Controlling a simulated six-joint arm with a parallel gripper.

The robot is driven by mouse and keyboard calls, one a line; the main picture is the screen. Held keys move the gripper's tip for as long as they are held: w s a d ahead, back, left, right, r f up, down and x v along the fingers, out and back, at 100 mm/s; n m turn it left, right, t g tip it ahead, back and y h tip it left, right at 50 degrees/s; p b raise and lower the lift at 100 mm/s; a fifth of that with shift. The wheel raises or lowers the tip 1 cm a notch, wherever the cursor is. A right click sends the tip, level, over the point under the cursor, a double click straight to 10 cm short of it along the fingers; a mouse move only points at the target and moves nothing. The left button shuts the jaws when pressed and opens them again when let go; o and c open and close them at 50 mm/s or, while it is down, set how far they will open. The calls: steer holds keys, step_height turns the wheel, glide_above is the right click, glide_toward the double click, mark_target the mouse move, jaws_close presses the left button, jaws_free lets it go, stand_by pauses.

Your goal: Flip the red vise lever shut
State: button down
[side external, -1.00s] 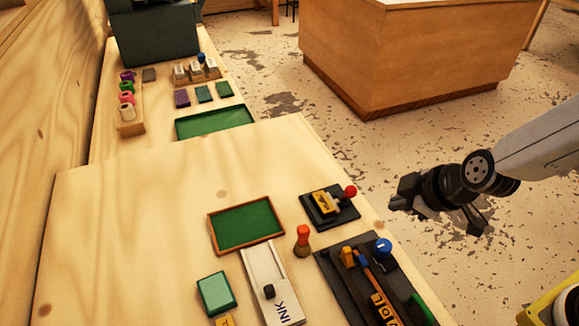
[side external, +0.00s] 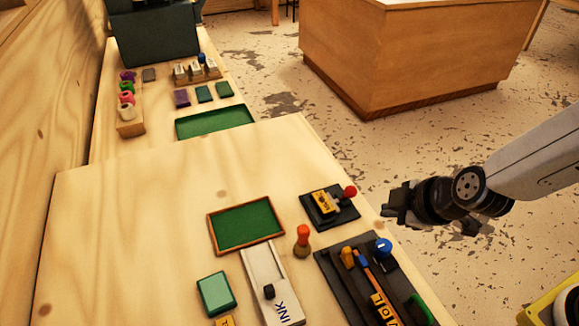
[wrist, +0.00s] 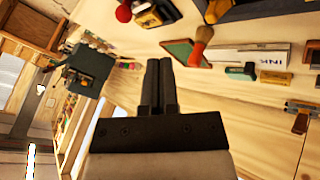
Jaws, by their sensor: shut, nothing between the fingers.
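The vise (side external: 325,204) has a yellow block on a black base plate, near the right edge of the front table. Its lever with a red ball knob (side external: 350,191) points to the right. In the wrist view the red knob (wrist: 123,13) and the yellow block (wrist: 147,17) show at the top edge, partly cut off. My gripper (side external: 392,208) is off the table's right edge, to the right of the vise and apart from it. In the wrist view my gripper's fingers (wrist: 159,62) are together with nothing between them.
An orange-topped handle (side external: 303,236) stands near the vise. A green tray (side external: 211,222) lies to its left. A black fixture (side external: 335,277) with a blue knob (side external: 383,246) and a white INK box (side external: 258,263) sit nearer.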

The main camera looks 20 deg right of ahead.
mark_target(350, 193)
steer(key=shift+w+f, duration=0.1)
steer(key=shift+f, duration=0.05)
steer(key=shift+x, duration=4.9)
steer(key=shift+w+d, duration=0.45)
steer(key=shift+w, duration=0.4)
steer(key=shift+w+d, duration=0.4)
steer(key=shift+w, duration=0.5)
steer(key=shift+w+r, duration=0.35)
steer(key=shift+w, duration=0.05)
steer(key=shift+w+r, duration=0.6)
steer(key=shift+w, duration=0.4)
steer(key=shift+w+r, duration=0.2)
steer(key=shift+w, duration=1.6)
steer(key=shift+r, duration=0.2)
